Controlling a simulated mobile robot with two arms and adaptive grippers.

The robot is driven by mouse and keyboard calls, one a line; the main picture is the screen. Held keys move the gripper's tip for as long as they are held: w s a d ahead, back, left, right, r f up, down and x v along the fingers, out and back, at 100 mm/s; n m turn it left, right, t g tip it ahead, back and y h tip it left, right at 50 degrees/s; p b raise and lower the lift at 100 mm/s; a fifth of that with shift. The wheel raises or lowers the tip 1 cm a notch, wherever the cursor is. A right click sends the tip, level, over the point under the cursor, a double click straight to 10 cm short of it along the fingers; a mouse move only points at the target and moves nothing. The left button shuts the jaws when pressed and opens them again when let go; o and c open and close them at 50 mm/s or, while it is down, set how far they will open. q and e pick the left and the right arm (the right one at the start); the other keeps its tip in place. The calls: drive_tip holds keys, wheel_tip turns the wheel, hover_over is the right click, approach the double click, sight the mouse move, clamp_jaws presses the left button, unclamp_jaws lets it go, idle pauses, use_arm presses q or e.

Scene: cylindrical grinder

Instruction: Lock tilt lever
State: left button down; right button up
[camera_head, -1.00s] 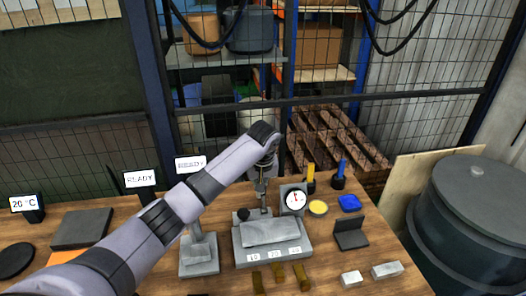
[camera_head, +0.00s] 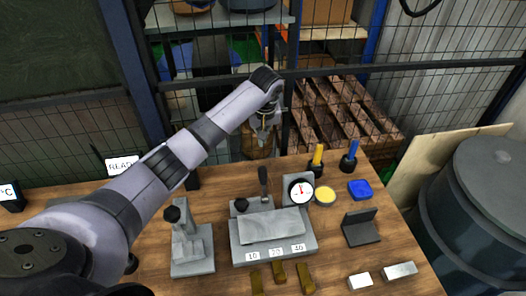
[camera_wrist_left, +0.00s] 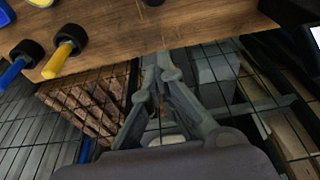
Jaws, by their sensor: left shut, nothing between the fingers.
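The tilt lever (camera_head: 263,183) is a dark upright handle at the back of a grey fixture (camera_head: 268,252), left of a round white dial (camera_head: 300,191). The fixture carries a flat grey block and labels 10, 20 and 40. My left gripper (camera_head: 263,138) is above and behind the lever in the head view, apart from it, fingers pointing down. In the left wrist view my left gripper (camera_wrist_left: 158,65) is shut and empty near the wooden table's edge. The lever does not show clearly in that view. My right gripper is not in view.
A grey stand with a black knob (camera_head: 172,214) is left of the fixture. A yellow-handled tool (camera_head: 318,156), a blue-handled tool (camera_head: 352,152), a yellow disc (camera_head: 325,195) and a blue block (camera_head: 360,189) stand right. A wire fence (camera_head: 420,110) runs behind the wooden table (camera_head: 330,260).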

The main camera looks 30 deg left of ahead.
use_arm(q)
drive_tip(key=s+d+p+x, duration=0.1)
drive_tip(key=p+x, duration=0.4)
drive_tip(key=x, duration=0.2)
drive_tip(key=shift+s+d+f, duration=0.3)
drive_tip(key=shift+s+f, duration=0.3)
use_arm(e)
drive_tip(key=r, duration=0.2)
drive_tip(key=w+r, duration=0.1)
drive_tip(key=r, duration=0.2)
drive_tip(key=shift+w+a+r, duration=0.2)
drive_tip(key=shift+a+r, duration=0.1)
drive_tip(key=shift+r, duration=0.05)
use_arm(q)
drive_tip(key=shift+w, duration=0.1)
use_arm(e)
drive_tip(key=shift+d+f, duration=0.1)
